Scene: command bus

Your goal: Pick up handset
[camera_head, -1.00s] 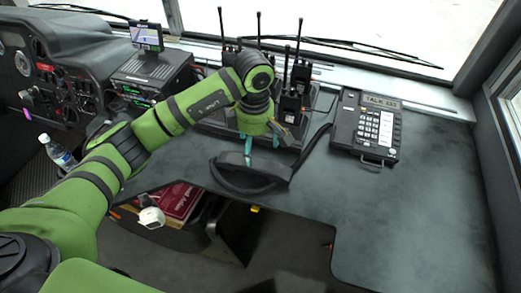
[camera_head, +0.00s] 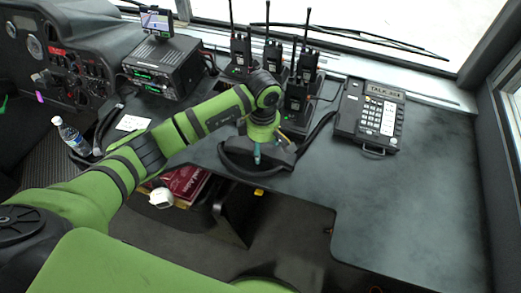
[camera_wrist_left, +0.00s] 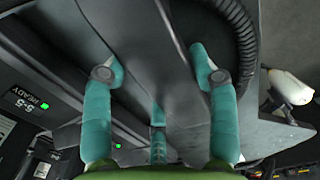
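The dark handset (camera_head: 284,157) lies on the grey desk near its front edge, with a black cord looping around it. In the left wrist view the handset appears as a broad dark grey surface (camera_wrist_left: 150,45) with a coiled cord at its right. My left gripper (camera_head: 258,155) points down right over it. In the left wrist view its teal fingers (camera_wrist_left: 157,85) are spread apart, over or beside the dark surface; whether they touch it cannot be told. The gripper hides part of the handset in the head view. My right gripper is in neither view.
Several handheld radios with antennas (camera_head: 297,97) stand in chargers just behind the gripper. A keypad phone unit (camera_head: 368,117) sits to the right. The desk's right part (camera_head: 420,200) is clear.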

